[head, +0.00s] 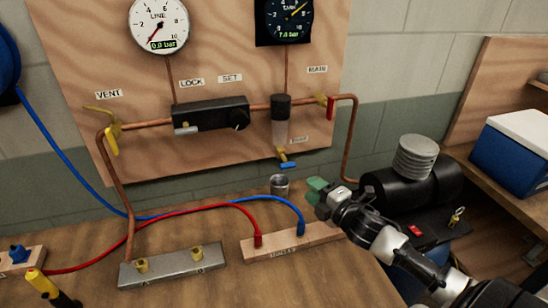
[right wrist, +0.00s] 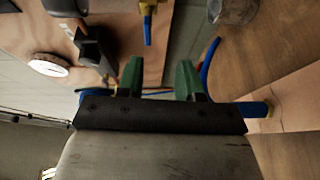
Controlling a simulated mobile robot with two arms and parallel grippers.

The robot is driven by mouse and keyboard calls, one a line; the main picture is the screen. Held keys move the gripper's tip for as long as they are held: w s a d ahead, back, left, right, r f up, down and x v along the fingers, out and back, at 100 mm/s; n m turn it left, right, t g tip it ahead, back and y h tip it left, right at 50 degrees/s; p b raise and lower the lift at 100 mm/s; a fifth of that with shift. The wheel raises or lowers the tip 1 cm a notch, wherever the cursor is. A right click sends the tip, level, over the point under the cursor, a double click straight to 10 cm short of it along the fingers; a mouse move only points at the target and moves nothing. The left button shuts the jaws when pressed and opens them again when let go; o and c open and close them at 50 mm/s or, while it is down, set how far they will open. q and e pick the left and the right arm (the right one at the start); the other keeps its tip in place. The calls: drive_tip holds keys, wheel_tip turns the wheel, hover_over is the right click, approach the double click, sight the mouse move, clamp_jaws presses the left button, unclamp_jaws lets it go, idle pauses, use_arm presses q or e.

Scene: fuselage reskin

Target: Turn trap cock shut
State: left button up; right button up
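The trap cock (head: 288,165) is a small brass valve with a blue lever, under the clear trap bowl (head: 280,133) on the wooden panel. Its lever looks roughly level in the head view. In the right wrist view the blue lever (right wrist: 148,30) shows beyond the fingers. My right gripper (head: 317,190) has green fingertips and is below and right of the cock, apart from it. In the right wrist view the fingers (right wrist: 160,78) are spread with nothing held between them. My left gripper is not in view.
A metal cup (head: 279,185) stands on the bench below the cock. Red and blue hoses run to a wooden block (head: 290,243). A red MAIN lever (head: 331,108) and copper pipe (head: 352,140) are right of the trap. A black tank (head: 415,188) stands at right.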

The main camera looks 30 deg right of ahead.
sight(290, 168)
drive_tip(key=shift+n+y, duration=0.3)
drive_tip(key=shift+n, duration=0.2)
drive_tip(key=w, duration=0.1)
drive_tip(key=w+r+p, duration=0.1)
drive_tip(key=w, duration=0.2)
drive_tip(key=shift+w+a+r, duration=0.15)
drive_tip(key=shift+r, duration=0.2)
drive_tip(key=w, duration=0.2)
drive_tip(key=w+a+p, duration=0.1)
drive_tip(key=w, duration=0.1)
drive_tip(key=shift+w, duration=0.3)
drive_tip(key=shift+w+f+p, duration=0.15)
drive_tip(key=shift+w+p, duration=0.15)
drive_tip(key=shift+w, duration=0.45)
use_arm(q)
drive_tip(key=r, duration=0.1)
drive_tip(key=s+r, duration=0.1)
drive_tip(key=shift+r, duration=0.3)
use_arm(e)
clamp_jaws()
